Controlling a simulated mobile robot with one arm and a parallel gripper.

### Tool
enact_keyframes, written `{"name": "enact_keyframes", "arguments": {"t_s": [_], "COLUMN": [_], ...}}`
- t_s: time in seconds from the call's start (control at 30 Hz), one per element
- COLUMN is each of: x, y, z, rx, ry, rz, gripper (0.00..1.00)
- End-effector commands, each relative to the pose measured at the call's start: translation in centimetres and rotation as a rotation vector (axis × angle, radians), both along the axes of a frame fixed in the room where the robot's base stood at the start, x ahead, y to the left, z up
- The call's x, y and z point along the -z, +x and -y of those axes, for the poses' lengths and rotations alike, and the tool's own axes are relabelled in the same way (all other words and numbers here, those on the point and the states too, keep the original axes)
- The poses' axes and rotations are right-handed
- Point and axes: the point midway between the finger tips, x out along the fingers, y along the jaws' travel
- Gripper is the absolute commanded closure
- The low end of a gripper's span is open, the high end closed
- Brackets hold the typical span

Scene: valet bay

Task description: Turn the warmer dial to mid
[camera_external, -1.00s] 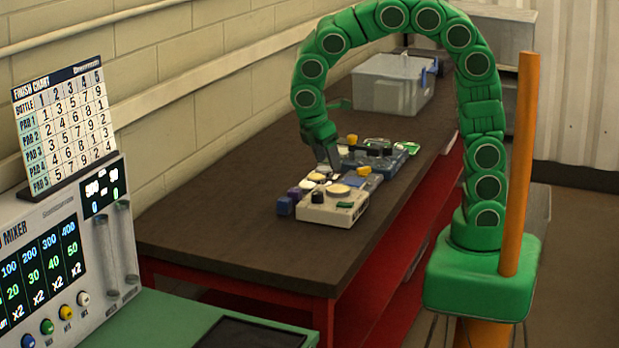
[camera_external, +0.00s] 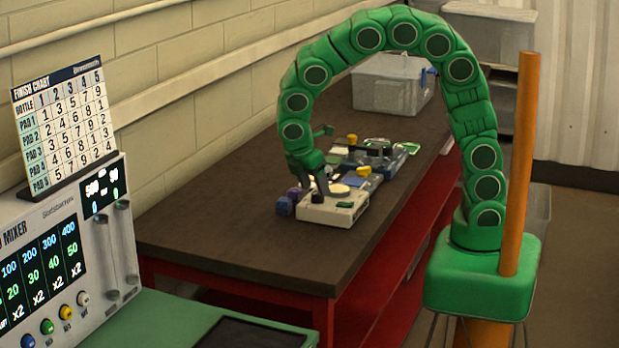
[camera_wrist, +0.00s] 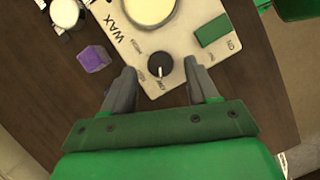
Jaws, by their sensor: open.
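The wax warmer (camera_external: 331,207) is a cream box on the dark bench, with a round light lid on top. In the wrist view the warmer (camera_wrist: 203,20) carries the letters WAX, a green rectangle and a black dial (camera_wrist: 159,65) with a pale pointer line. Small labels sit around the dial, too small to read surely. My gripper (camera_wrist: 163,80) is open, with one grey finger on each side of the dial and gaps between. In the external view my gripper (camera_external: 319,195) is over the near left part of the warmer, and the dial cannot be made out.
A purple block (camera_wrist: 94,58) lies left of the warmer, with a blue block (camera_external: 284,206) close by. Several pads and tools (camera_external: 380,160) lie behind it. A clear bin (camera_external: 392,85) stands at the bench's far end. The near bench top is clear.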

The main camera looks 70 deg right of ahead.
Motion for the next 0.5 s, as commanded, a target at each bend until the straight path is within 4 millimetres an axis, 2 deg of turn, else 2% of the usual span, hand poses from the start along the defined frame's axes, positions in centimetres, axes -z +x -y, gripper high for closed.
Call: {"name": "enact_keyframes", "arguments": {"t_s": [0.2, 0.47, 0.5], "x": [1.8, 2.0, 2.0], "y": [-0.4, -0.4, -0.4], "z": [0.7, 0.8, 0.7], "rx": [0.001, 0.0, 0.0], "ry": [-0.002, -0.001, -0.001], "rz": [-0.004, -0.001, -0.001], "gripper": [0.41, 0.41, 0.47]}}
